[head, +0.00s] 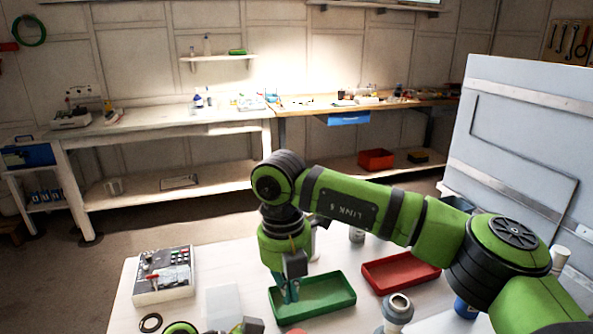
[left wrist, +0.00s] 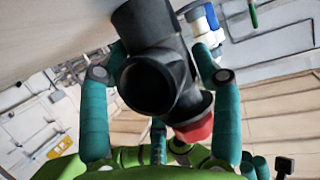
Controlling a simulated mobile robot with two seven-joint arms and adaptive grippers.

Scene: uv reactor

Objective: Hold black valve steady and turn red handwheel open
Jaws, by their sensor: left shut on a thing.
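In the left wrist view, the black valve (left wrist: 150,85) is a thick pipe-like body with a round open end facing the camera. The teal fingers of my left gripper (left wrist: 160,60) close on it from both sides. A red part (left wrist: 195,128) shows at the valve's lower right end; I cannot tell for sure whether it is the handwheel. In the head view, my right gripper (head: 290,290) points down over the green tray (head: 335,302), its teal fingers partly hidden and their opening unclear. The black valve cannot be made out in the head view.
A red tray (head: 400,270) lies right of the green one on the white table (head: 125,300). A control box (head: 163,276) with buttons stands at the left. A grey fitting (head: 397,310) stands in front of the red tray. A large pale panel (head: 520,130) rises at the right.

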